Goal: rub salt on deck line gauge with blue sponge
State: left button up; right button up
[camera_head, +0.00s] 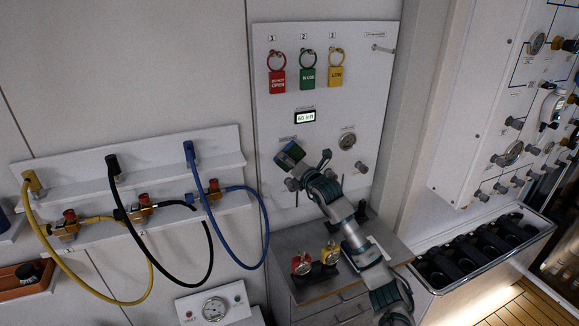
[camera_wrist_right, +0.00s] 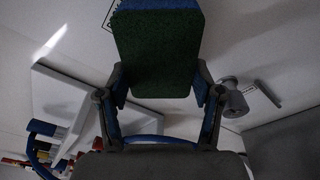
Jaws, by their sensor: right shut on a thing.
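My right gripper (camera_head: 301,167) reaches up from the lower right to the white wall panel (camera_head: 375,90). It is shut on the sponge (camera_head: 289,154), which has a blue and a dark green side. The sponge (camera_wrist_right: 158,50) also fills the space between the fingers (camera_wrist_right: 160,88) in the right wrist view. It is at the panel, just below a small label; I cannot tell whether it touches. A round gauge (camera_head: 347,141) shows uncovered to its right. I cannot tell which gauge is the deck line one; any dial behind the sponge is hidden. My left gripper is not in view.
Red, green and yellow tags (camera_head: 307,78) hang above a small display (camera_head: 305,117). Yellow, black and blue hoses (camera_head: 264,215) hang at left. Red and yellow gauge fittings (camera_head: 302,264) stand on the cabinet (camera_head: 312,293) below. A bin (camera_head: 480,250) of dark items stands right.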

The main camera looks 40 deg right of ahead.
jog(key=d, duration=0.2)
jog(key=shift+s+d+f, duration=0.1)
jog(key=shift+s+d, duration=0.2)
jog(key=shift+d, duration=0.1)
jog(key=shift+w+d+f, duration=0.15)
jog(key=shift+d+f, duration=0.1)
jog(key=shift+w+f, duration=0.1)
jog(key=a, duration=0.1)
jog(key=w+a, duration=0.1)
jog(key=a, duration=0.1)
jog(key=a+r, duration=0.1)
jog(key=a, duration=0.1)
jog(key=shift+w+a, duration=0.15)
jog(key=shift+a, duration=0.05)
jog(key=shift+a+r, duration=0.15)
jog(key=shift+a, duration=0.3)
jog(key=shift+d, duration=0.2)
pick_arm(q)
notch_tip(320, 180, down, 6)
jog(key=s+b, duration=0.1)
jog(key=b, duration=0.5)
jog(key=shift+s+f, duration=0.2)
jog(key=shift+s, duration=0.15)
pick_arm(e)
send_near(279, 163)
jog(key=shift+w+f, duration=0.3)
jog(key=shift+w, duration=0.05)
